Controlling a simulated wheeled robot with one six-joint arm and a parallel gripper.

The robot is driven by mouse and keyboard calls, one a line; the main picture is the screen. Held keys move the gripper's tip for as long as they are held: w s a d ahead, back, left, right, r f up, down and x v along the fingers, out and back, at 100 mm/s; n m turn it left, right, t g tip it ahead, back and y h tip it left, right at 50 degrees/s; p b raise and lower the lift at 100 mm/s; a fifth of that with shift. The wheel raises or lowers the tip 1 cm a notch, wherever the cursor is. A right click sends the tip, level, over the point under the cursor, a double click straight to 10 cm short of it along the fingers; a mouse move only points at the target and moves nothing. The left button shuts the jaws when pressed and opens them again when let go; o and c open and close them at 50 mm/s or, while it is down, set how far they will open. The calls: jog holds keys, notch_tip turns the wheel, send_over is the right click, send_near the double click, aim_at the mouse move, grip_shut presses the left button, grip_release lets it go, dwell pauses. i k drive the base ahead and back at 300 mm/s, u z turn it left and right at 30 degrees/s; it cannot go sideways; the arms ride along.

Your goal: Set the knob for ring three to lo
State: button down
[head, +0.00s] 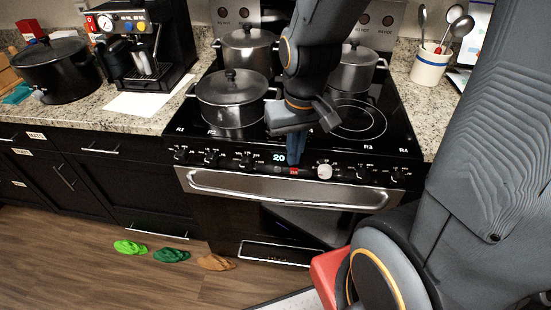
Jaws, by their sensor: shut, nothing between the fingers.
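The stove (285,195) has a black front panel with a row of knobs. The label R3 (368,148) is on the cooktop's front edge, and a small black knob (364,174) sits below it. Its pointer setting is too small to read. A larger pale knob (324,171) is to its left. My gripper (295,158) points down in front of the panel, close to the lit display, left of the pale knob and well left of the knob under R3. Its fingers are shut and empty.
A lidded pot (232,103) stands on the front left of the cooktop, with another pot (248,50) behind it and a third (354,70) at the back right. The front right ring is bare. The oven handle (285,193) runs below the knobs.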

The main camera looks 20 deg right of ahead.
aim_at(363, 174)
jog(key=z, duration=0.7)
jog(key=k, duration=1.1)
jog(key=u, duration=0.85)
